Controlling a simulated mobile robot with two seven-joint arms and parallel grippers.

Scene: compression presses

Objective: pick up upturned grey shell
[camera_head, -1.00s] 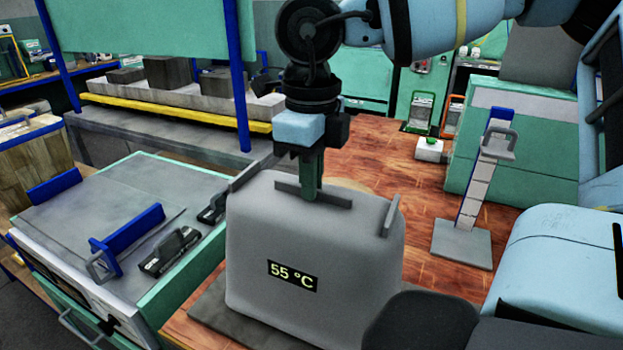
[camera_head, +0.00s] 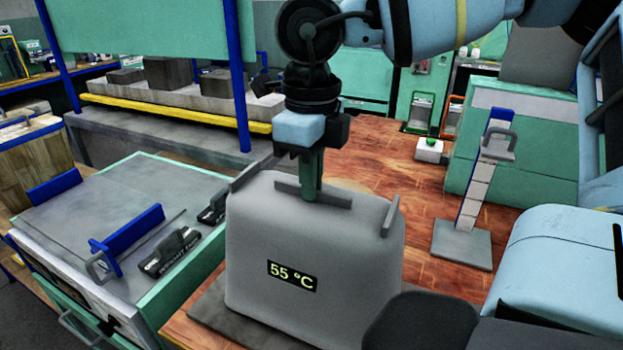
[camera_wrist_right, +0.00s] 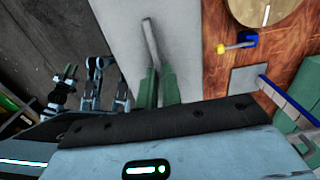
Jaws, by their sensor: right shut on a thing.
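The grey shell (camera_head: 310,240) is a large rounded grey block with a "55 °C" label on its front, in the middle of the head view. A grey rib (camera_head: 335,197) crosses its top, with two more upright strips near its sides. My right gripper (camera_head: 312,190) points straight down and is shut on this rib, with its green fingers either side. In the right wrist view the rib (camera_wrist_right: 150,42) stands between the fingers, over the pale shell top (camera_wrist_right: 120,25). My left gripper is in neither view.
A dark grey slab (camera_head: 212,312) lies under the shell; I cannot tell whether they touch. A bench (camera_head: 90,195) with a blue handle (camera_head: 130,235) and black blocks (camera_head: 170,250) is at left. A grey-based stand (camera_head: 460,245) is at right. Wooden floor shows behind.

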